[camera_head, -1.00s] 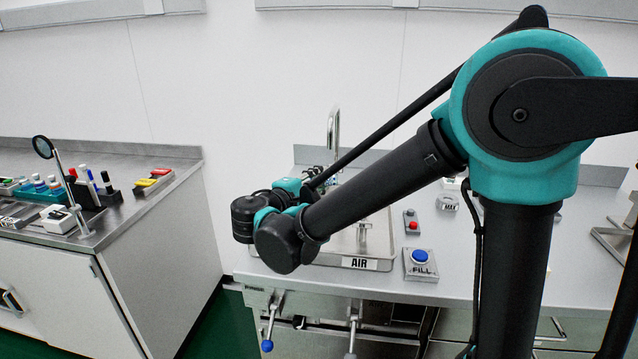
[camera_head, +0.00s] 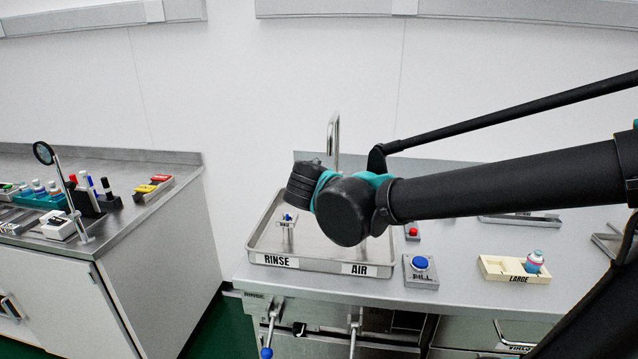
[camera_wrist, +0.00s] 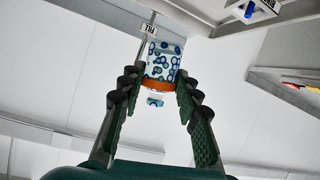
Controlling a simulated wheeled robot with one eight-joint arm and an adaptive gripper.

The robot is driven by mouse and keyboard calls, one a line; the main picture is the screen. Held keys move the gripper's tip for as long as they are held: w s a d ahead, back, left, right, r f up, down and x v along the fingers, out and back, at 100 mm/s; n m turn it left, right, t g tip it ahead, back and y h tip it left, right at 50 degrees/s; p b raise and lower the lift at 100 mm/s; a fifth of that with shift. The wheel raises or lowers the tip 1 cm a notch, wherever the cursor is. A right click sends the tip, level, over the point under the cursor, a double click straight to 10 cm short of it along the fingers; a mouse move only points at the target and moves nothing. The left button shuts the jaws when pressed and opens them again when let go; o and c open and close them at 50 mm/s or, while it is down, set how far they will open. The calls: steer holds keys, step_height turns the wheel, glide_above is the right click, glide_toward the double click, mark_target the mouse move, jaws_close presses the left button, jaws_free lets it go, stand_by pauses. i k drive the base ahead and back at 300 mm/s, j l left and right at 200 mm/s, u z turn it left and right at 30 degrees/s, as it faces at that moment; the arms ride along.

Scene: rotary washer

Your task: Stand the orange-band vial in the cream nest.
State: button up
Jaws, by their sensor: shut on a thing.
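The orange-band vial (camera_wrist: 163,61), clear with blue ring marks, is in my gripper (camera_wrist: 155,85) in the wrist view. The fingers are shut on it around the orange band. In the head view my arm hides the gripper and this vial. A cream block marked LARGE (camera_head: 499,273), which looks like the cream nest, lies on the bench to the right. A small vial with a pinkish band and blue top (camera_head: 534,262) stands at its right end; its left part looks empty. My wrist is left of the block, over the tray.
A metal tray (camera_head: 254,257) marked RINSE and AIR holds a small post with a blue top (camera_head: 288,217). A blue FILL button (camera_head: 420,263) is beside it. A tap (camera_head: 333,140) stands behind. The side bench (camera_head: 150,207) at left holds a magnifier and racks.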

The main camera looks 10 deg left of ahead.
mark_target(496, 270)
steer(key=k+l, duration=0.5)
steer(key=k, duration=0.15)
steer(key=k+l, duration=0.5)
steer(key=k, duration=0.2)
